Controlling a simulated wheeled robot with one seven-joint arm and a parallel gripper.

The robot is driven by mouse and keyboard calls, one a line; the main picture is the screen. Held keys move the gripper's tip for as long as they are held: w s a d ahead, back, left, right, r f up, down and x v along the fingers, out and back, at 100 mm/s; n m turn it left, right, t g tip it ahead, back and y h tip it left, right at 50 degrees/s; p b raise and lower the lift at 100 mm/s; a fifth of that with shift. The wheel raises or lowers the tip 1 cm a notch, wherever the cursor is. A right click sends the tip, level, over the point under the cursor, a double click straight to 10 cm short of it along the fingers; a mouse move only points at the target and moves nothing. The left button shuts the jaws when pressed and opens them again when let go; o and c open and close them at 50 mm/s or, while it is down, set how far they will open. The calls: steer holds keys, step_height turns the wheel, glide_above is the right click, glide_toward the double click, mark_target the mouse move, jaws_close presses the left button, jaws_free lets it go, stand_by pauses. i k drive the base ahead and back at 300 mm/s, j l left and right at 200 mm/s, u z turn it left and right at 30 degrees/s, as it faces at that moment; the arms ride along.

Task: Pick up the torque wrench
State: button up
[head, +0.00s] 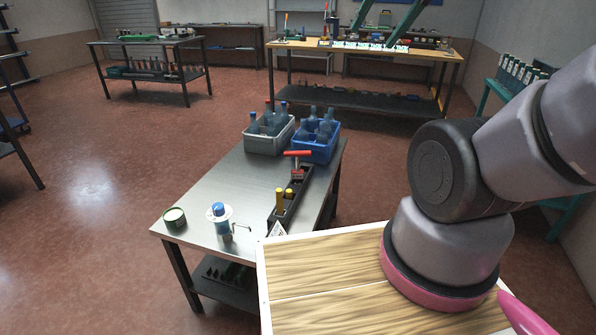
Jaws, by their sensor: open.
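I cannot make out a torque wrench for certain. A long black tray (291,207) on the metal table (204,189) holds a red-handled tool (297,154) and yellow-handled tools (280,199), which are too small to name surely. My arm fills the right side of the view, and my gripper is not in view.
A grey crate (265,147) and a blue crate (317,155) of bottles stand at the table's back. A round tin (174,217) and a blue-capped bottle (219,226) stand in front. The table's left middle is clear. A wooden-topped surface (330,270) adjoins its near right.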

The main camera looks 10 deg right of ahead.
mark_target(297, 174)
steer(key=i+l, duration=0.15)
steer(key=l, duration=0.2)
steer(key=i+l+u, duration=0.15)
steer(key=l, duration=0.15)
steer(key=i+l, duration=0.15)
steer(key=l, duration=0.2)
steer(key=i+l+u, duration=0.15)
steer(key=l, duration=0.2)
steer(key=i+l, duration=0.1)
steer(key=l, duration=0.25)
steer(key=u, duration=1.1)
